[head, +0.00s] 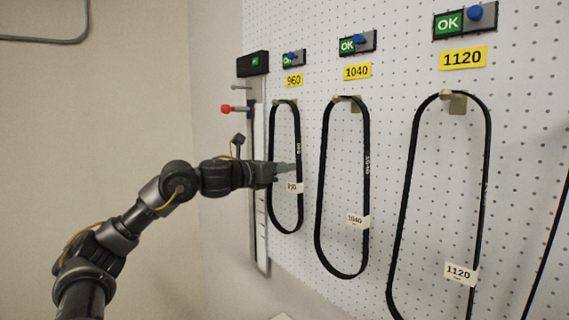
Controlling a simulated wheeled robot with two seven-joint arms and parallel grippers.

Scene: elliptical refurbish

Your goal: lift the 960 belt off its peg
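The 960 belt (271,128) is a narrow black loop hanging from its peg (287,102) under the yellow 960 label (294,80). A white tag sits on its lower right side. My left gripper (290,167) reaches in from the left at about the belt's mid-height, its fingers overlapping the loop in the picture. I cannot tell whether the fingers touch the belt or whether they are open or shut. My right gripper is not in view.
The 1040 belt (319,190) and the larger 1120 belt (401,210) hang on pegs to the right. A vertical gauge (259,190) with a red knob (226,109) stands left of the 960 belt. The pegboard (390,75) carries OK signs above; open wall lies left.

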